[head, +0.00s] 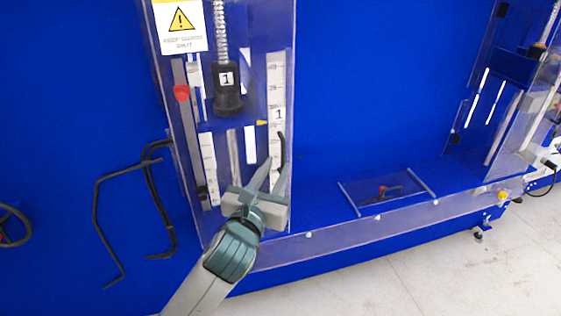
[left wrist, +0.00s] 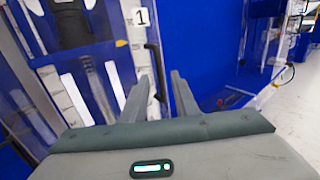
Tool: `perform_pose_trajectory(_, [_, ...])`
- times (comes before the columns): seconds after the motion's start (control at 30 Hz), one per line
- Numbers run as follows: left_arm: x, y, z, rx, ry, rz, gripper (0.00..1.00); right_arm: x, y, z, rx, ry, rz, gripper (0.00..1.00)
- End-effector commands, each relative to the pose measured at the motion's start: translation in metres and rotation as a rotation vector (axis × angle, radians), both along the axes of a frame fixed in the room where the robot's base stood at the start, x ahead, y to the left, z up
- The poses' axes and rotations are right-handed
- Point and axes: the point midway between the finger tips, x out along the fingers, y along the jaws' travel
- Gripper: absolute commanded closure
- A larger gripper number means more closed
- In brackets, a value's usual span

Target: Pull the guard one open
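Guard one (head: 260,90) is a clear panel on the left machine, with a "1" label; it appears closed. Its black bar handle (head: 282,148) is on the panel's right side, and it also shows in the left wrist view (left wrist: 153,62). My left gripper (head: 278,170) is at the lower part of the handle. In the left wrist view its fingers (left wrist: 160,84) are apart, with the handle's lower end between them. A gap shows on both sides of the handle, so no grip is visible. My right gripper is not in view.
A black press head (head: 228,88) marked 1 hangs under a spring behind the panel. A warning sign (head: 180,27) is at its top. Black bent rods (head: 98,220) stand at left. A clear tray (head: 385,190) lies to the right. Blue surface between the machines is mostly free.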

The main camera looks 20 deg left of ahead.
Motion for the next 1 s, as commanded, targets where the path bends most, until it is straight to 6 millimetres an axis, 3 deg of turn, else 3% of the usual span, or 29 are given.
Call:
perform_pose_trajectory(0.1, [0.018,0.0,0.001,-0.002,0.001,0.001,0.72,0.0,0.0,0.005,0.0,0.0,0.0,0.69])
perform_pose_trajectory(0.3, [0.035,0.0,0.0,-0.001,0.002,0.001,0.72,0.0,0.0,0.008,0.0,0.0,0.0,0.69])
perform_pose_trajectory(0.67, [0.038,0.0,0.0,-0.001,0.0,0.0,0.72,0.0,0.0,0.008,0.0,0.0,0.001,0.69])
perform_pose_trajectory(0.8, [0.038,0.0,-0.001,-0.001,0.0,0.0,1.0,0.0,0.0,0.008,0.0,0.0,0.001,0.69])
perform_pose_trajectory(1.0, [0.038,0.0,-0.001,-0.001,0.0,-0.001,1.0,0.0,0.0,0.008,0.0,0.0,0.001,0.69])
